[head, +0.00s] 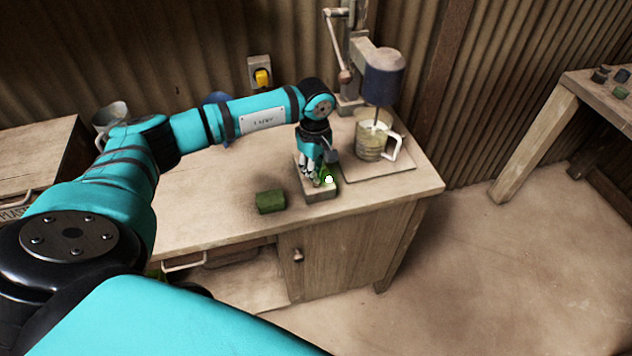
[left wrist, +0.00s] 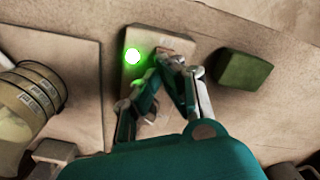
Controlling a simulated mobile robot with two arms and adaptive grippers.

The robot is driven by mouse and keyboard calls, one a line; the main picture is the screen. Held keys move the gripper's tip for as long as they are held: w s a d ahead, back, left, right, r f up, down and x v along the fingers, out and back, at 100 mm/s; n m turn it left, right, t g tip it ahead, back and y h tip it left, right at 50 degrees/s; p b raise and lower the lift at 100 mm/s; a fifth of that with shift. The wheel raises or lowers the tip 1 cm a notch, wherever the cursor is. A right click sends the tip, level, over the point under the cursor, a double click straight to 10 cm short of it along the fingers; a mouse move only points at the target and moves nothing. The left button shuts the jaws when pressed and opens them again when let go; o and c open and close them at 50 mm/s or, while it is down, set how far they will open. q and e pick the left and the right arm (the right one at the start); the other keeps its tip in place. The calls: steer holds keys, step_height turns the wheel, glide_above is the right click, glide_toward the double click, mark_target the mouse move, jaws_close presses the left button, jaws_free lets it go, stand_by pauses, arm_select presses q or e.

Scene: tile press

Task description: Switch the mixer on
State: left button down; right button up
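The mixer (head: 383,76), a dark blue head on a grey stand, stands at the back right of the workbench. Its shaft reaches down into a clear jug (head: 369,150). A small pale switch box (head: 322,195) lies on the bench in front of it. A green lamp on the box glows brightly in the left wrist view (left wrist: 132,56). My left gripper (head: 317,181) points down at the box, its fingertips together at its top beside the lamp (left wrist: 168,62). The fingertips hide part of the box, so contact is unclear. My right gripper is out of view.
A dark green block (head: 270,202) lies just left of the box. A yellow plug (head: 262,78) sits in a wall socket. The jug stands on a flat board (head: 392,170). A second table (head: 577,82) stands at the right, with open floor between.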

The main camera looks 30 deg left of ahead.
arm_select(q)
steer(key=shift+r+p, duration=0.5)
steer(key=shift+r, duration=0.15)
steer(key=shift+r+p, duration=1.3)
steer(key=shift+r, duration=1.45)
steer(key=shift+f, duration=0.1)
